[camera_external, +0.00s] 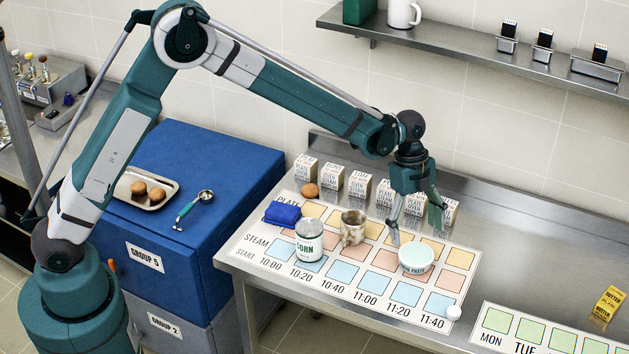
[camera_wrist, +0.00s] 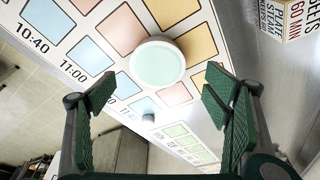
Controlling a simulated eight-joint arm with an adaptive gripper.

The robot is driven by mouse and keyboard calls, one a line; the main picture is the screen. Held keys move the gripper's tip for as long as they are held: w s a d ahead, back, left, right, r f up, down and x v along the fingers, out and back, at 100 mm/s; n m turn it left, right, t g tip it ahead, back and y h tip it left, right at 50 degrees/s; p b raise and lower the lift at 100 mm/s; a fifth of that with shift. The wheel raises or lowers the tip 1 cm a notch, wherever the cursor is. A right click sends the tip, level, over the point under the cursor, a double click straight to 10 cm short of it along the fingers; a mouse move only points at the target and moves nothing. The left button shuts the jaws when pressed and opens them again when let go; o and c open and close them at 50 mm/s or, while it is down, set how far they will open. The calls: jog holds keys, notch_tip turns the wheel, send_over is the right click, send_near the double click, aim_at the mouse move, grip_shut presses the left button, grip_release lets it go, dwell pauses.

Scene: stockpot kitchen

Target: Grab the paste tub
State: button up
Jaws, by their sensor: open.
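The paste tub (camera_external: 416,258) is a short, round white tub with a pale green lid and lettering on its side. It stands upright on the printed chart on the steel counter. In the wrist view the tub (camera_wrist: 157,63) shows from above, beyond and between the fingers. My gripper (camera_external: 415,225) points down with its two green fingers spread wide, above and slightly behind the tub. In the wrist view my open gripper (camera_wrist: 158,92) has nothing between its pads, and neither finger appears to touch the tub.
A corn can (camera_external: 309,240) and a worn metal tin (camera_external: 353,227) stand left of the tub. Several printed cartons (camera_external: 360,184) line the back. A small white item (camera_external: 453,312) sits near the front edge. The counter to the right is mostly clear.

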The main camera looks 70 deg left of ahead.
aim_at(416, 253)
jog(key=shift+f, duration=0.1)
jog(key=shift+x, duration=1.2)
jog(key=shift+d+f, duration=0.1)
jog(key=shift+x, duration=2.5)
jog(key=shift+s, duration=0.2)
jog(key=c, duration=1.2)
